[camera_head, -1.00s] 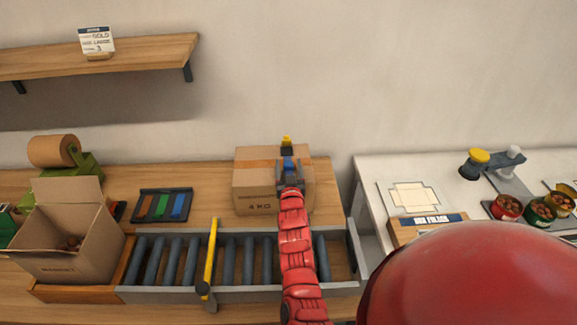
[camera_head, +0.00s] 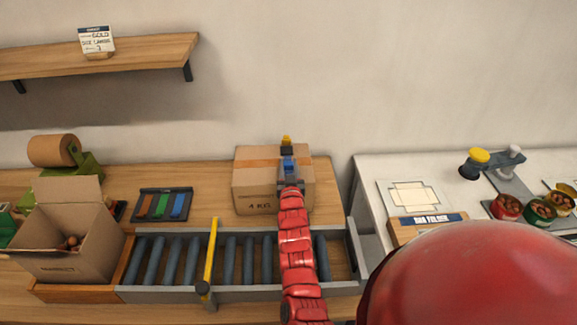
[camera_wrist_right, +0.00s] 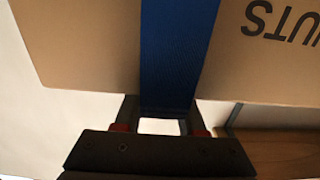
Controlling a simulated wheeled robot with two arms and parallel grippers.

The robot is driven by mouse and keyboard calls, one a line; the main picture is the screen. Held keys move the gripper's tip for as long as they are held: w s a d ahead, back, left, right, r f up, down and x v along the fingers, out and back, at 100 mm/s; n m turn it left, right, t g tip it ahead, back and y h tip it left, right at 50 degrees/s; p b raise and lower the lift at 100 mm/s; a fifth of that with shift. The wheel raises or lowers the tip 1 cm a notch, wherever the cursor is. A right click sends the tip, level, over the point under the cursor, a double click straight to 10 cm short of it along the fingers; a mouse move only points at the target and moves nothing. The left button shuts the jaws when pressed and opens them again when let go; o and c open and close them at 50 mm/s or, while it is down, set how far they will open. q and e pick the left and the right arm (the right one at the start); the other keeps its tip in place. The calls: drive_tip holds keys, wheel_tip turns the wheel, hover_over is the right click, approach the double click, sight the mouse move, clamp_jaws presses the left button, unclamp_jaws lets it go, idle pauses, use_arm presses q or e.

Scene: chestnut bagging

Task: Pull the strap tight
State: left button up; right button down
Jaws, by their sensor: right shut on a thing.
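A closed cardboard box (camera_head: 254,193) marked "4 KG" stands on the wooden bench behind the roller conveyor. A blue strap (camera_head: 288,165) lies over its top, with a dark and yellow piece (camera_head: 287,144) at the back edge. My right gripper (camera_head: 290,183) is at the box's near side, shut on the strap. In the right wrist view the strap (camera_wrist_right: 178,50) runs flat along the box (camera_wrist_right: 80,45) down to the gripper (camera_wrist_right: 160,122). The strap's path around the back and underside is hidden. My left gripper is not in view.
The roller conveyor (camera_head: 230,294) with a yellow bar (camera_head: 210,250) lies in front. An open box (camera_head: 65,262) holding chestnuts stands left. A tray with coloured strips (camera_head: 161,219) sits between. A white table (camera_head: 375,172) with tins of chestnuts (camera_head: 505,206) is at the right.

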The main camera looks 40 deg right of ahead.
sight(289, 168)
idle(0.8)
drive_tip(key=shift+s+a+f, duration=0.1)
drive_tip(key=shift+s+a, duration=0.2)
drive_tip(key=shift+s, duration=0.15)
drive_tip(key=v, duration=0.2)
drive_tip(key=shift+s+a, duration=0.2)
drive_tip(key=shift+s, duration=0.1)
drive_tip(key=shift+c, duration=2.4)
unclamp_jaws()
drive_tip(key=b+v, duration=0.4)
drive_tip(key=v, duration=1.3)
drive_tip(key=shift+s+a, duration=0.1)
